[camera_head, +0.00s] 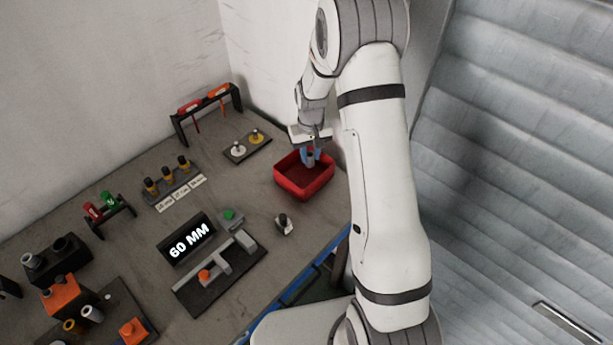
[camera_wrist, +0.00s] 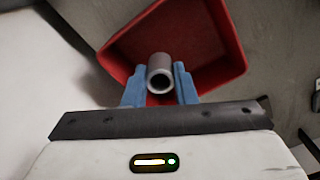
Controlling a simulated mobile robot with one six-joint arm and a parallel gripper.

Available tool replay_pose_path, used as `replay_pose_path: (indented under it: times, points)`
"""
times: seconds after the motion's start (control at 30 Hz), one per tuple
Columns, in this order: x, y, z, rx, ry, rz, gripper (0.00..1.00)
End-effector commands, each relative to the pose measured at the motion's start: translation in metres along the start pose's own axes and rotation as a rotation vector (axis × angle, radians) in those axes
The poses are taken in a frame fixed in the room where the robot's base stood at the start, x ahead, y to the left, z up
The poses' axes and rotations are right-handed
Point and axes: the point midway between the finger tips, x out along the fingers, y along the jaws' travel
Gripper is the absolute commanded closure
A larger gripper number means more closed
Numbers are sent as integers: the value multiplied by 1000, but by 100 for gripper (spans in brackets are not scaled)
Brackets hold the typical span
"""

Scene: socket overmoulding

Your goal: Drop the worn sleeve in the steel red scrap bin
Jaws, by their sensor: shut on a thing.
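The worn sleeve (camera_wrist: 160,74) is a short grey hollow cylinder, seen end-on in the wrist view. My gripper (camera_wrist: 160,85) is shut on it, with one blue finger on each side. In the head view my gripper (camera_head: 310,156) is over the red scrap bin (camera_head: 290,186), and the sleeve (camera_head: 311,160) shows small between the fingers. The bin is an open red tray with a dark red floor, and it also shows behind the sleeve in the wrist view (camera_wrist: 222,35). The bin's inside looks empty where visible. The exact height of the sleeve above the floor is hard to tell.
A "60 MM" display (camera_head: 188,240) and a gauge fixture (camera_head: 222,276) are to the left. A tool rack (camera_head: 207,112) stands at the back.

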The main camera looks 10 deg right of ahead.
Motion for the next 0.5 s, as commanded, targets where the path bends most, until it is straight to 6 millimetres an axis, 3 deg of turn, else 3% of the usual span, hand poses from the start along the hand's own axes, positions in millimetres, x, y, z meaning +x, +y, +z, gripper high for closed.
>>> replay_pose_path:
  times: [0.3,0.33,0.5]
  points:
    - [4,0,0,0,0,0,88]
    - [4,0,0,1,0,0,73]
    - [4,1,0,1,0,0,59]
